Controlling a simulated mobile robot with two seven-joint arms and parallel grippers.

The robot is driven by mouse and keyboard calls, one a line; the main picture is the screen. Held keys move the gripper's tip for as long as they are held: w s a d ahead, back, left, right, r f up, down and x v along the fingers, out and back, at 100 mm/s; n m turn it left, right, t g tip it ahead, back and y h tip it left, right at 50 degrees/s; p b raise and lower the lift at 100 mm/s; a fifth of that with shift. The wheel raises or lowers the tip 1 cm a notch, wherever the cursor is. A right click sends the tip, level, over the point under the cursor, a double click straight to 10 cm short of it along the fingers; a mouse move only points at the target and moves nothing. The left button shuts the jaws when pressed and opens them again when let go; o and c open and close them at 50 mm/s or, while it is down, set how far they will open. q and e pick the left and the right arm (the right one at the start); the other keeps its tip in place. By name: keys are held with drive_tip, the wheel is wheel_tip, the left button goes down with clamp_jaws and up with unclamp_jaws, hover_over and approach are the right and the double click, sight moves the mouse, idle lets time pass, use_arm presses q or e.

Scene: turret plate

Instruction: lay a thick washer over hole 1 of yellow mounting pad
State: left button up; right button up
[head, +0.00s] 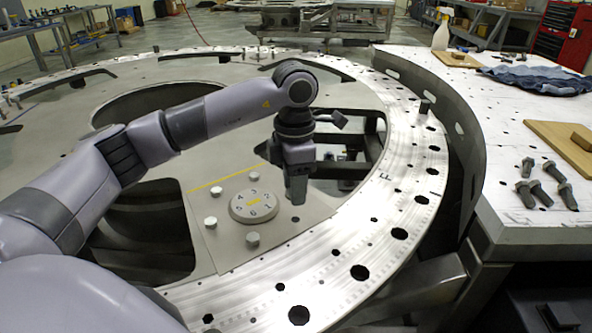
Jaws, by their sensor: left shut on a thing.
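My left gripper (296,198) points straight down over the grey plate (225,250), just right of a round pale disc. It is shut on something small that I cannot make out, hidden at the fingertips. The round disc (240,213) lies on the plate, with dark marks around its top and a small yellow mark in the middle. I cannot tell whether this is the yellow mounting pad, and no washer is clearly visible. My right gripper is not in view.
Short pegs (252,240) stand around the disc. A large metal ring (385,205) with dark holes curves around the plate. At right, a workbench (490,150) holds several bolts (562,190), a wooden board (556,138), a blue cloth (540,80) and a spray bottle (441,36).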

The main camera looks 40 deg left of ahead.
sight(295, 220)
use_arm(q)
drive_tip(key=shift+w+a, duration=0.1)
drive_tip(key=shift+w, duration=0.05)
drive_tip(key=shift+f+b, duration=0.65)
drive_tip(key=shift+f, duration=0.1)
wheel_tip(295, 220, down, 4)
drive_tip(key=b, duration=0.3)
drive_tip(key=shift+f, duration=0.4)
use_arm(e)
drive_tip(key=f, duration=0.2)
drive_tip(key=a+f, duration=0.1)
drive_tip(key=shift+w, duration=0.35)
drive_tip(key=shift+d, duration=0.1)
use_arm(q)
drive_tip(key=shift+f, duration=0.25)
idle(0.6)
drive_tip(key=o, duration=1.1)
drive_tip(key=shift+o, duration=0.2)
drive_tip(key=shift+r, duration=0.1)
